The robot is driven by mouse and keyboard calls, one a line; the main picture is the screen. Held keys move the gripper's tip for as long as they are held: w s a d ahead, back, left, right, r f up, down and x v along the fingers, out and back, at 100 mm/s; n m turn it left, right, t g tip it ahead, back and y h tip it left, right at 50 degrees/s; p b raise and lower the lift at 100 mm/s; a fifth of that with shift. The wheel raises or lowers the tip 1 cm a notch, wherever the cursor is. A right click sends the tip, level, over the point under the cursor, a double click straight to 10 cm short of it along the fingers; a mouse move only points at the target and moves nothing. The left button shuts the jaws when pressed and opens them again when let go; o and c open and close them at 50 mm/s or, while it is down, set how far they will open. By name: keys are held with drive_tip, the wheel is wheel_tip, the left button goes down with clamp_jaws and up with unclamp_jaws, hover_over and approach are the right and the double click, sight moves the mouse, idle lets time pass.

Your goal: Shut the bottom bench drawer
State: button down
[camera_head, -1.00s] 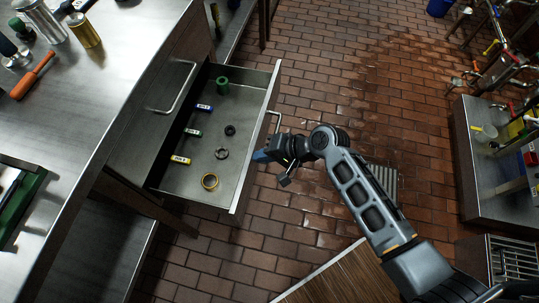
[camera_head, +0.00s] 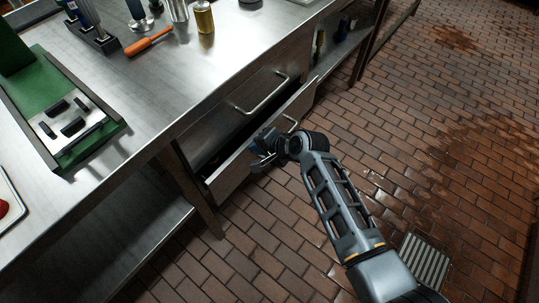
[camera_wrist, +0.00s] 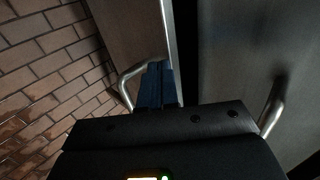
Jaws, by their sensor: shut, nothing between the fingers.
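The bottom bench drawer (camera_head: 228,178) stands a little way out from the bench, with a narrow dark gap behind its front panel. Its contents are hidden from this angle. My gripper (camera_head: 262,146) is shut and empty at the drawer front's top edge, beside its bar handle (camera_head: 291,122). In the wrist view the blue fingers (camera_wrist: 156,84) are together, close against the drawer front (camera_wrist: 128,32), with the bottom drawer's handle (camera_wrist: 126,84) to their left. I cannot tell whether they touch it. The upper drawer's handle (camera_head: 262,95) is above, on a closed front.
A bench leg (camera_head: 195,190) stands left of the drawer. The brick floor to the right is open, with a drain grate (camera_head: 424,262).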

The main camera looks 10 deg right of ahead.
drive_tip(key=shift+w+a, duration=0.3)
